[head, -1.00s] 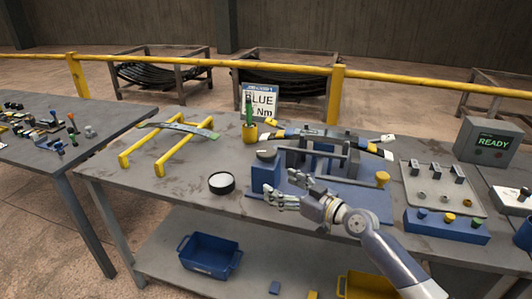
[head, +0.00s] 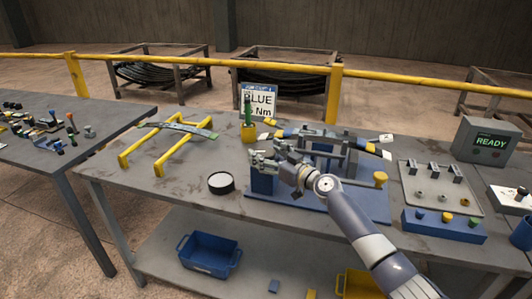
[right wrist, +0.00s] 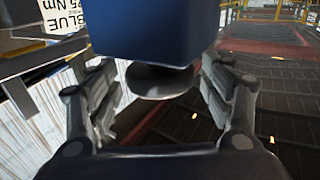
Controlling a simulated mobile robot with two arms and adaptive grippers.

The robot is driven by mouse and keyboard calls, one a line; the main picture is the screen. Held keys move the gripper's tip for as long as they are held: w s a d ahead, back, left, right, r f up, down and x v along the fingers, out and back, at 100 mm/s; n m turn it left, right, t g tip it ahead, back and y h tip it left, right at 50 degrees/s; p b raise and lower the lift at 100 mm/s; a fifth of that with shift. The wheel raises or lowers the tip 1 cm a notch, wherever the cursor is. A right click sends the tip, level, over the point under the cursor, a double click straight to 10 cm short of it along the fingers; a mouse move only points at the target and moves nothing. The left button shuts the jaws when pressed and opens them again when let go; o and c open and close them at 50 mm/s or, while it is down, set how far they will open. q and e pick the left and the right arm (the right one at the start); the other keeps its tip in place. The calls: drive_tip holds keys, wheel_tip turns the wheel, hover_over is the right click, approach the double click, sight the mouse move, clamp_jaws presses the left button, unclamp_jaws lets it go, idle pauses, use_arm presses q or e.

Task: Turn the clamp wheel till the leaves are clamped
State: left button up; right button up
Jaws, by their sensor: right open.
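The clamp fixture has a blue base plate (head: 345,208), a blue block (head: 263,183) and grey uprights. A stack of dark leaves with yellow and blue bands (head: 285,133) lies across the fixture. Whether the leaves are tight cannot be told. My right gripper (head: 258,160) is open at the top of the blue block, and covers the clamp wheel there in the head view. In the right wrist view, a grey disc that looks like the clamp wheel (right wrist: 162,84) is between the open fingers, against the blue block (right wrist: 155,30). My left gripper is not in view.
A yellow stand (head: 160,155) holding a leaf and a round black-rimmed pot (head: 221,183) are to the left. A yellow cup with a green-handled tool (head: 249,132) and a BLUE Nm card (head: 260,102) stand behind. A READY box (head: 487,140) is at right.

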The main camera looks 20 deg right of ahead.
drive_tip(key=shift+w+a, duration=0.15)
drive_tip(key=shift+w, duration=0.1)
drive_tip(key=c, duration=1.1)
drive_tip(key=shift+r+p, duration=0.1)
drive_tip(key=shift+p, duration=0.3)
drive_tip(key=m+h+p, duration=0.2)
drive_tip(key=h+p, duration=0.1)
drive_tip(key=p, duration=0.1)
drive_tip(key=m+t+h+p, duration=0.1)
drive_tip(key=m+h+p, duration=0.1)
drive_tip(key=p, duration=0.3)
drive_tip(key=m+h+p, duration=0.1)
drive_tip(key=h+p, duration=0.3)
drive_tip(key=p, duration=0.1)
drive_tip(key=shift+a+r+m+t, duration=0.1)
drive_tip(key=shift+a+m+t, duration=0.1)
drive_tip(key=shift+m+t, duration=0.15)
drive_tip(key=shift+m+h+p, duration=0.6)
drive_tip(key=shift+m+h, duration=0.05)
drive_tip(key=shift+h, duration=0.25)
drive_tip(key=shift+f+m+g+h, duration=0.25)
drive_tip(key=shift+m+g+h, duration=0.3)
drive_tip(key=shift+m+h, duration=0.6)
drive_tip(key=shift+s+d+h, duration=0.1)
drive_tip(key=shift+h, duration=0.55)
